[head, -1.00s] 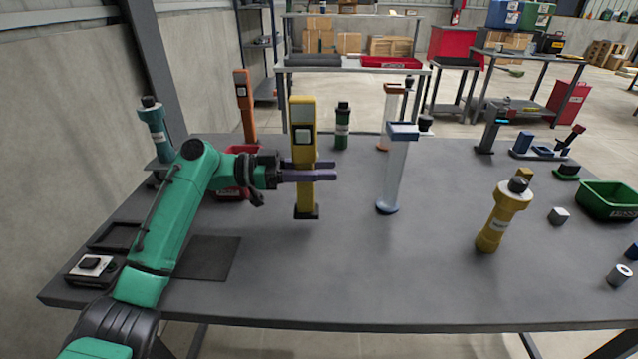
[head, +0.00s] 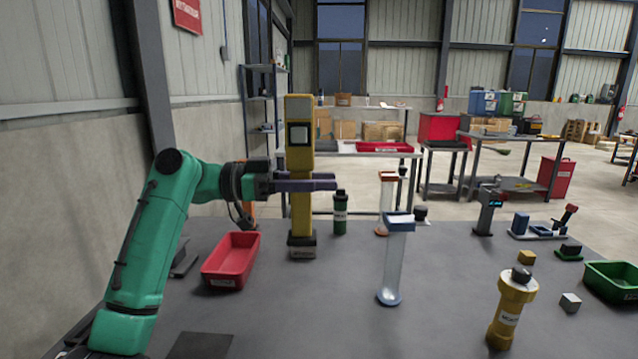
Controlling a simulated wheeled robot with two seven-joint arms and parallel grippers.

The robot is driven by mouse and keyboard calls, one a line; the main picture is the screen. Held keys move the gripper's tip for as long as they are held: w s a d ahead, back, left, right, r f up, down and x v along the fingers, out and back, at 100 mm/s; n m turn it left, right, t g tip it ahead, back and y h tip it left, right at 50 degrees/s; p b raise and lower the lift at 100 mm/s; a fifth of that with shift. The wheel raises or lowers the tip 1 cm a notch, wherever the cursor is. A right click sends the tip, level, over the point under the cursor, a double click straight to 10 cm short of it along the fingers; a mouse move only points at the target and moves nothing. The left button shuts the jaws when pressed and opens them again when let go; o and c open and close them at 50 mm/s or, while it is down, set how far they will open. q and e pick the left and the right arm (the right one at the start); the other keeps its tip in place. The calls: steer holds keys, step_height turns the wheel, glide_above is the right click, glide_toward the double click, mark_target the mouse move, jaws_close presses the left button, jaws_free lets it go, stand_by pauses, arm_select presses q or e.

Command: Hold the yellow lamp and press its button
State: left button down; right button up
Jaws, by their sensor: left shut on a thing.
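The yellow lamp (head: 299,215) is a tall post with a dark-edged white square on its upper face and a dark, labelled base. It stands upright in the head view, left of centre. My left gripper (head: 312,181) is shut on its middle, with the purple fingers running across the post from the left. The base appears clear of the grey table (head: 330,330). A second yellow object (head: 511,314), a thick cylinder with a dark cap, stands at the front right, apart from my gripper. No button press shows. My right gripper is out of view.
A red bin (head: 228,264) sits left of the lamp. A clear tube with a blue top (head: 395,265) stands to its right, and a green cylinder (head: 340,215) behind. A green bin (head: 612,280) and small blocks are at the right. The table's middle front is clear.

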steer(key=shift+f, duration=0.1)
arm_select(q)
step_height(320, 180, down, 4)
steer(key=b, duration=0.3)
steer(key=shift+f, duration=0.15)
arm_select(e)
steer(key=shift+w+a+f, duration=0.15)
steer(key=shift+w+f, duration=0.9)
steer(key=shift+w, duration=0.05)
arm_select(q)
steer(key=shift+f, duration=0.3)
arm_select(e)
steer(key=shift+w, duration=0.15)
arm_select(q)
steer(key=shift+f+b, duration=0.8)
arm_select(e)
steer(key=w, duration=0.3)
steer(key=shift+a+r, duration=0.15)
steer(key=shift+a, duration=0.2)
arm_select(q)
steer(key=shift+f, duration=0.2)
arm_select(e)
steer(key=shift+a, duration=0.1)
